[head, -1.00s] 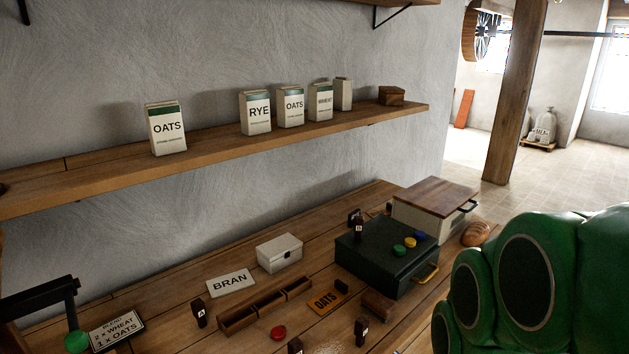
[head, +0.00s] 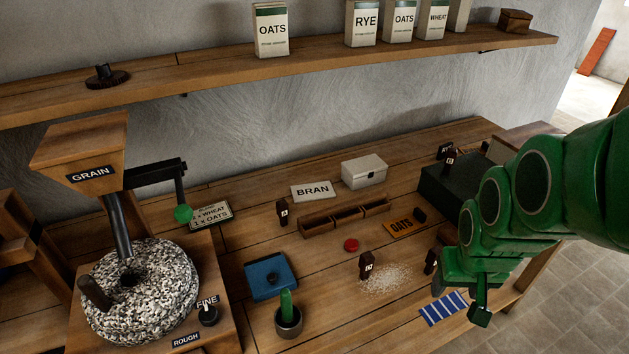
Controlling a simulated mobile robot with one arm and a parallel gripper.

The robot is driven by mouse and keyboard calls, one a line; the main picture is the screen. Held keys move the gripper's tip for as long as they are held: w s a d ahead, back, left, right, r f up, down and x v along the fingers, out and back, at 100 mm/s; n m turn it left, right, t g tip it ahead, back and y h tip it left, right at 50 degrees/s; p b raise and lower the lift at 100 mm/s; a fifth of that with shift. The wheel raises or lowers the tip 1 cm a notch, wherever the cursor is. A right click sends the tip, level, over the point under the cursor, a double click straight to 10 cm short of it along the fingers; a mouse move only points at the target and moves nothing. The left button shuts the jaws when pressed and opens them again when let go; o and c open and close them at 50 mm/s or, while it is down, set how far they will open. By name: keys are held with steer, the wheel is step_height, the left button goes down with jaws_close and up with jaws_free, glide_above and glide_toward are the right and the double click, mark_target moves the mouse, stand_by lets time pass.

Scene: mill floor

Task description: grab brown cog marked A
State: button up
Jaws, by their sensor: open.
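A dark brown cog-like disc with a raised hub (head: 107,78) lies on the left part of the wall shelf; no letter on it is readable. Several small dark brown upright pieces with white letter tags stand on the bench. One, whose tag looks like A (head: 283,212), is left of the compartment tray. Others stand near the grain pile (head: 366,266), near my gripper (head: 431,262) and on the dark green box (head: 450,160); their letters are hard to read. My green gripper (head: 460,300) is open at the bench's front right, apart from the A-tagged piece, with nothing seen in it.
A millstone (head: 140,300) with a grain hopper (head: 85,150) fills the left. A striped cloth (head: 443,308) lies by my gripper.

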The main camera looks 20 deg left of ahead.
steer(key=w+a+f+n+t+y, duration=0.1)
steer(key=w+a+f+n+t, duration=0.15)
steer(key=w+a, duration=0.65)
steer(key=n+t+y, duration=0.4)
steer(key=n+y, duration=0.1)
steer(key=y, duration=0.5)
glide_toward(280, 204)
steer(key=shift+g, duration=0.25)
steer(key=x, duration=0.5)
steer(key=shift+w+d+f, duration=0.15)
steer(key=shift+d+f, duration=0.15)
steer(key=shift+x, duration=3.85)
steer(key=shift+w+d, duration=0.15)
steer(key=c, duration=1)
